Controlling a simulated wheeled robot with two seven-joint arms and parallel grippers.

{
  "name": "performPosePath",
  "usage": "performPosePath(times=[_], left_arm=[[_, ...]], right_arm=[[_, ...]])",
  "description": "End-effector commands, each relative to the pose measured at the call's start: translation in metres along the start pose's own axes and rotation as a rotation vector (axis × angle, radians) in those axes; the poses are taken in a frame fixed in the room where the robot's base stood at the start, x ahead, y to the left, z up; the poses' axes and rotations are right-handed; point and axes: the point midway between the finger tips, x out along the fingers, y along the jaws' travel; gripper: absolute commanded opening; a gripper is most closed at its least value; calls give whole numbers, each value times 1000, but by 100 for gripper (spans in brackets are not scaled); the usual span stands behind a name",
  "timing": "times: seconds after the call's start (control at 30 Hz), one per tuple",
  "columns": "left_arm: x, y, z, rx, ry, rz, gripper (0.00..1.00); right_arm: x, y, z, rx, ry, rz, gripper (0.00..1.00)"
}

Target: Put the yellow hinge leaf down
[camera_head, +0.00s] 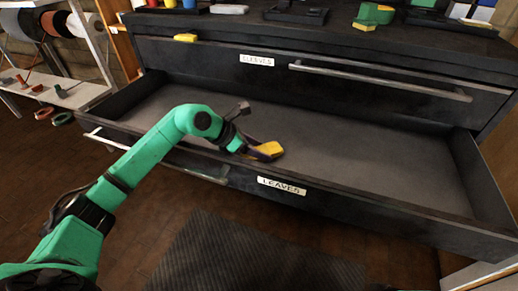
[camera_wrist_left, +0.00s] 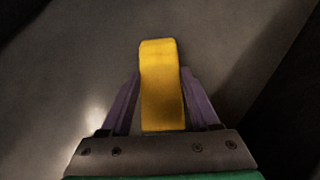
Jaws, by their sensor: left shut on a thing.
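The yellow hinge leaf (camera_head: 268,149) is held in my left gripper (camera_head: 256,152), over the front part of the open drawer labelled LEAVES (camera_head: 350,160). In the left wrist view the leaf (camera_wrist_left: 161,85) stands between the two purple fingers of the gripper (camera_wrist_left: 162,100), which are shut on it. The grey drawer floor shows behind it in that view. I cannot tell whether the leaf touches the floor. My right gripper is not in view.
The drawer floor is otherwise bare, with free room to the right and behind. The shut drawer labelled SLEEVES (camera_head: 257,61) is above, with a long handle (camera_head: 380,82). A small yellow piece (camera_head: 186,38) lies on the ledge. Several objects stand on the top.

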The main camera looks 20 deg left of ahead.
Motion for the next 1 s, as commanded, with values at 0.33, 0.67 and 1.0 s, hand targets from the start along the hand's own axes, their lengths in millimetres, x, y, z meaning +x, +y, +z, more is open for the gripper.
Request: performPosePath(times=[0.33,0.67,1.0], left_arm=[[0,0,0,0,0,0,92],[-21,1,1,1,2,4,92],[-89,1,0,0,4,3,92]], right_arm=[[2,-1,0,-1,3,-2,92],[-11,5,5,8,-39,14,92],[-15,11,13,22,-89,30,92]])
